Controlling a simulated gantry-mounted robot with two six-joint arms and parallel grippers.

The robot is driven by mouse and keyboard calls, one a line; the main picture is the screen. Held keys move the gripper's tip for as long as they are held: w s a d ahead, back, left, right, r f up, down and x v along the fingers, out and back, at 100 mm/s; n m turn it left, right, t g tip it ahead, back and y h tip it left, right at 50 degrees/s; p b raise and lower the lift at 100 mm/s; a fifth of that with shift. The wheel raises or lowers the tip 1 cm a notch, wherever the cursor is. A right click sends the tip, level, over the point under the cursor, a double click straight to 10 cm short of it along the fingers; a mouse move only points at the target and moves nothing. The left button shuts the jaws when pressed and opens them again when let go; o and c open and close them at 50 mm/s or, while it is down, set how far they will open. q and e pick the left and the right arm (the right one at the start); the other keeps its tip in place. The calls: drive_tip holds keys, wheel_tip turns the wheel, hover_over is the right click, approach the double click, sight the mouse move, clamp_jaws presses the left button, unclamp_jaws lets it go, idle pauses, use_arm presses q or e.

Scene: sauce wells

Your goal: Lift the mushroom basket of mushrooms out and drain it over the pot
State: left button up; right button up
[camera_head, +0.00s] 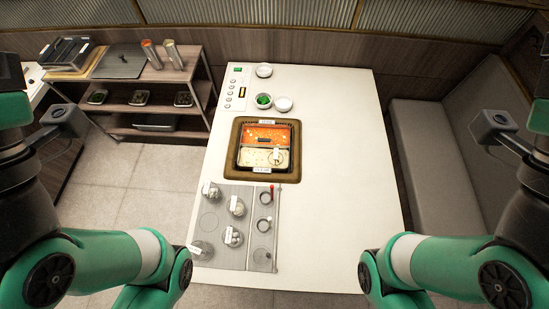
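The pot (239,161) is square and set in a brown-rimmed recess in the white table. A divider separates red broth at the back from pale broth at the front. A small round basket (280,158) with a white tag sits in the right part of the pale side. Its tag is too small to read, so I cannot confirm that it holds mushrooms. Several other tagged baskets, one of them at the back left (210,191), stand on the grey mat in front of the pot.
The grey mat (209,222) also has small round dishes along its right side. Small bowls (264,70), one with green contents (263,101), stand behind the pot. The right part of the white table (345,170) is clear. A shelf (150,112) stands left, a bench (430,150) right.

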drive_tip(key=shift+c, duration=0.3)
drive_tip(key=c, duration=0.5)
drive_tip(key=shift+h, duration=0.3)
